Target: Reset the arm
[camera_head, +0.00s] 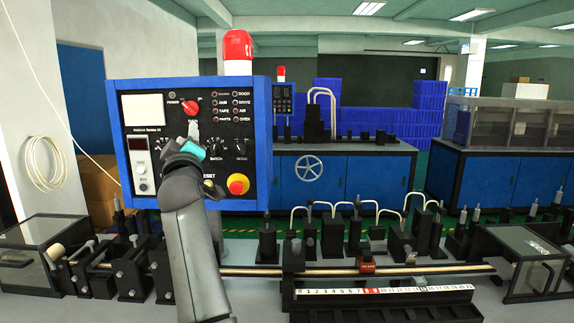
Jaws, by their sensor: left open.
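My left arm (193,235) rises from the bottom edge, left of the middle. My left gripper (185,148) is at its upper end, in front of the control panel (150,188). The gripper is small and seen partly from behind. It is open, and I see nothing held in it. A teal patch shows at the gripper. I cannot tell whether it touches the panel. My right gripper is not in view.
The blue-framed panel carries a red knob (192,107), a yellow-and-red stop button (238,184) and a red beacon (237,48). Below runs a machine line with a ruler (400,292). Blue cabinets (345,178) and blue crates (415,105) stand behind.

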